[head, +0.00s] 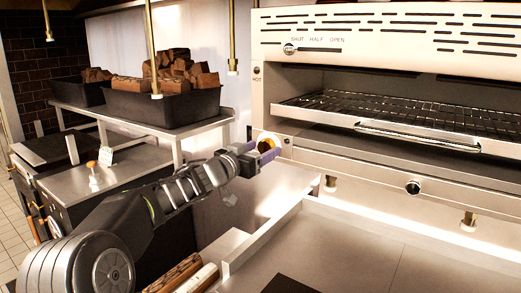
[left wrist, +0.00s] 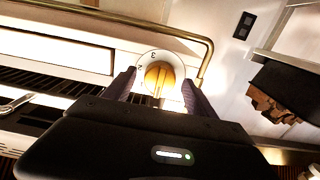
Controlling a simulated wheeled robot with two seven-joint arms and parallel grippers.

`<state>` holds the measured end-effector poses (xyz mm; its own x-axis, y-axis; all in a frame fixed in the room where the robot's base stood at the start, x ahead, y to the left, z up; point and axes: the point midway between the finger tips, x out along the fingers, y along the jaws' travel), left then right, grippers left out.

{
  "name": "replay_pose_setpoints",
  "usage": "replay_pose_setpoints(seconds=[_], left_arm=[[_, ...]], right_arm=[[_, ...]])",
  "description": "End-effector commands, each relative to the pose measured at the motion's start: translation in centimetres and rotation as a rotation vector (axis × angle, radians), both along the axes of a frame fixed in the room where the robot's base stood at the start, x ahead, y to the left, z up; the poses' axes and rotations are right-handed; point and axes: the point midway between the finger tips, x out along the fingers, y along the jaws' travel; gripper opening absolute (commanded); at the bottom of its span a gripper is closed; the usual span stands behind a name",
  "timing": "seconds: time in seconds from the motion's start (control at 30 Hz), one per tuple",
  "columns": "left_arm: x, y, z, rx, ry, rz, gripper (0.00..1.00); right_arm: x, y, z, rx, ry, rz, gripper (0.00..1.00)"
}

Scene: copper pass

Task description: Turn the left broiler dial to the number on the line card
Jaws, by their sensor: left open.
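The left broiler dial (head: 268,141) is a brass knob on a pale round plate at the lower left corner of the broiler (head: 345,37). In the left wrist view the dial (left wrist: 160,78) shows its ridged brass knob and a white face with a 3 near the top; other marks are partly hidden or too small. My left gripper (head: 257,157) is open at the dial. In the left wrist view its fingers (left wrist: 157,88) stand on either side of the knob; I cannot tell whether they touch it. My right gripper is not in view.
A black front knob (head: 413,187) sits further right. The wire rack (head: 400,115) has a protruding handle. Black bins of wood (head: 170,105) stand on a shelf behind my left arm. A small pale card (head: 106,156) on the left counter is unreadable. The front counter (head: 360,250) is mostly clear.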

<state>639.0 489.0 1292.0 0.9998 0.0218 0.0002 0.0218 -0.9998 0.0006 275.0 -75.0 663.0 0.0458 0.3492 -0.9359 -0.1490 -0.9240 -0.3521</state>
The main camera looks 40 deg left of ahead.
Motion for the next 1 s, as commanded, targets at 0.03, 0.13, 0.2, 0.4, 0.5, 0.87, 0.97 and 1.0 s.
replay_pose_setpoints(seconds=[0.03, 0.13, 0.2, 0.4, 0.5, 0.87, 0.97, 1.0], left_arm=[[0.02, -0.01, 0.0, 0.0, 0.0, 0.0, 0.66], [0.0, -0.01, -0.01, 0.0, 0.0, 0.0, 0.66], [-0.01, -0.01, -0.02, 0.0, 0.0, 0.0, 0.64], [-0.02, 0.0, -0.02, 0.0, 0.0, 0.0, 0.48], [-0.02, 0.0, -0.02, 0.001, 0.0, 0.0, 0.39], [-0.03, 0.01, -0.03, 0.0, 0.0, 0.0, 0.1], [-0.03, 0.01, -0.03, 0.001, 0.0, 0.0, 0.03], [-0.03, 0.01, -0.03, 0.001, 0.0, 0.0, 0.03]], right_arm=[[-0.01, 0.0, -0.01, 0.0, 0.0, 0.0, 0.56], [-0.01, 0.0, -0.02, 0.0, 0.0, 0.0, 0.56], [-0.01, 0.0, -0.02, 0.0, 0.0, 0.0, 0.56], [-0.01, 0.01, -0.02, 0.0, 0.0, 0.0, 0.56], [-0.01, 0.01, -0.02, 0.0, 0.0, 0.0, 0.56], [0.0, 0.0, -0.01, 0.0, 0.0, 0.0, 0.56], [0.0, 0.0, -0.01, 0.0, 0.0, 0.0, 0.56], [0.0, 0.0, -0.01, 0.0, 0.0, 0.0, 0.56]])
